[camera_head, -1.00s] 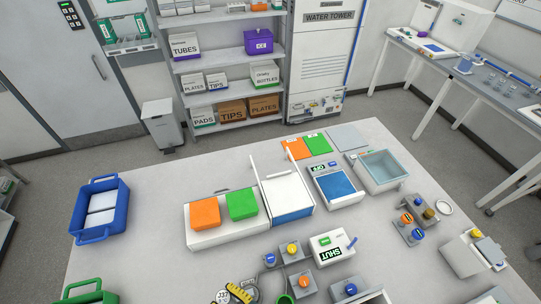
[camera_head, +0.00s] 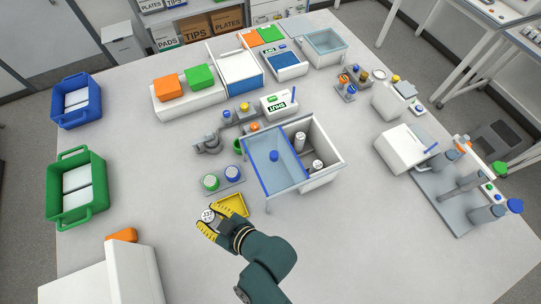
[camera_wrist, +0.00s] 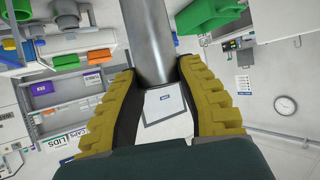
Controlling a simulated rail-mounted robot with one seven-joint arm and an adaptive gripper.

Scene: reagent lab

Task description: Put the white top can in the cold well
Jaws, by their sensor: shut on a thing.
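My gripper (camera_head: 212,222), with yellow ribbed fingers, is shut on a grey metal can (camera_wrist: 150,45) whose white top (camera_head: 208,215) has dark marks. The can stands out beyond the fingertips in the wrist view. The holding point is at the left of a shallow yellow tray (camera_head: 235,206); I cannot tell the can's height above the table. A box (camera_head: 329,176) to the upper right has a blue see-through panel (camera_head: 262,172) with a blue knob over its left part. Its right part is open, with white-topped items (camera_head: 317,165) inside. I cannot tell which part is the cold well.
Green-topped (camera_head: 210,182) and blue-topped (camera_head: 232,173) cans stand on a grey base between my gripper and the box. A white device marked SHUT (camera_head: 279,102) stands behind the box. Green (camera_head: 96,205) and blue (camera_head: 92,112) baskets are at left.

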